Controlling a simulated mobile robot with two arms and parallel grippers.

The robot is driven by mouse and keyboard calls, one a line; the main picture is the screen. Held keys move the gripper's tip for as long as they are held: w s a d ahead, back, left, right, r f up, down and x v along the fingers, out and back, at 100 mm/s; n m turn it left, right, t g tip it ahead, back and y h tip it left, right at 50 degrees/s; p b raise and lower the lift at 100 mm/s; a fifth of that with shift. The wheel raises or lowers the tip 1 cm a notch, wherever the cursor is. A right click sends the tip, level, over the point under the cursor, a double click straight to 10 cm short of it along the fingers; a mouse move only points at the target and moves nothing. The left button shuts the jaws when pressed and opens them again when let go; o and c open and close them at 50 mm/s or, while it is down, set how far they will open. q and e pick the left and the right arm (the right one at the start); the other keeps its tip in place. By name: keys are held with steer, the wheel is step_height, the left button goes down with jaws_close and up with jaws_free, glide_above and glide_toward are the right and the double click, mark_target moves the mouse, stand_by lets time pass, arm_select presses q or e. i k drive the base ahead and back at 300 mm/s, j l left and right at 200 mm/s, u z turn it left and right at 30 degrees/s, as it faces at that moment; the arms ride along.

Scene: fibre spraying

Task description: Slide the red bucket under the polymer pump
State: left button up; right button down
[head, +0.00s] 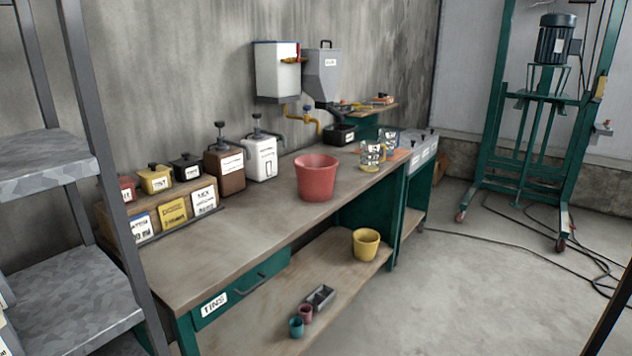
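The red bucket (316,182) stands upright and looks empty on the workbench top (245,230), right of the middle of its length. Behind it to the left are two pump-topped containers, a brown one (226,172) and a white one (262,160). Their labels are too small to read, so I cannot tell which is the polymer pump. The bucket is apart from both. A white wall tank (277,72) with a yellow tap pipe (304,119) hangs behind the bench. Neither of my grippers is in view.
Small labelled tins (155,179) and cards line the bench's back left. Clear jars (371,156) stand right of the bucket. A yellow bucket (366,243) sits on the lower shelf. Grey shelving (60,265) is at left. The bench front is clear. Cables (480,235) cross the floor.

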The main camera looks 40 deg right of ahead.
mark_target(315, 172)
steer(key=j+z, duration=0.2)
steer(key=z, duration=0.25)
steer(key=j+z, duration=0.2)
steer(key=z, duration=0.2)
steer(key=j+z, duration=0.15)
steer(key=z, duration=0.3)
